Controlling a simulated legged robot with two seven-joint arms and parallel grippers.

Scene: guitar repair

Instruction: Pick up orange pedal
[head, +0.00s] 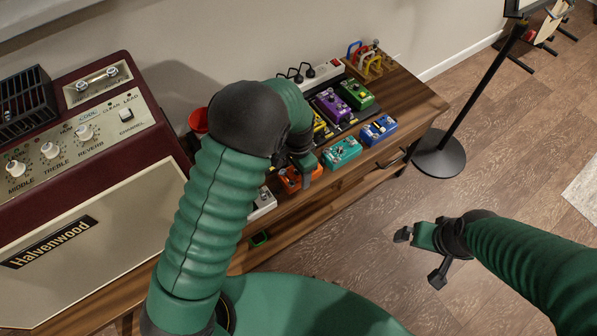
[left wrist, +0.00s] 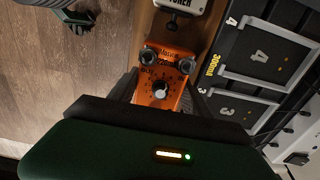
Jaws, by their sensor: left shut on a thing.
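The orange pedal (head: 292,181) stands on the wooden bench near its front edge, partly hidden by my left arm in the head view. In the left wrist view the orange pedal (left wrist: 163,84) shows its knobs, with my left gripper's dark fingers (left wrist: 163,92) on both sides of it. My left gripper (head: 303,178) is shut on the orange pedal. I cannot tell whether the pedal is lifted off the bench. My right gripper (head: 425,250) is open and empty over the floor, right of the bench.
A teal pedal (head: 342,152) and a blue pedal (head: 379,129) stand right of the orange one. A white pedal (head: 262,203) is on its left. Purple (head: 331,104) and green (head: 356,94) pedals sit behind. A large amplifier (head: 90,190) fills the left. A black stand (head: 439,155) is at right.

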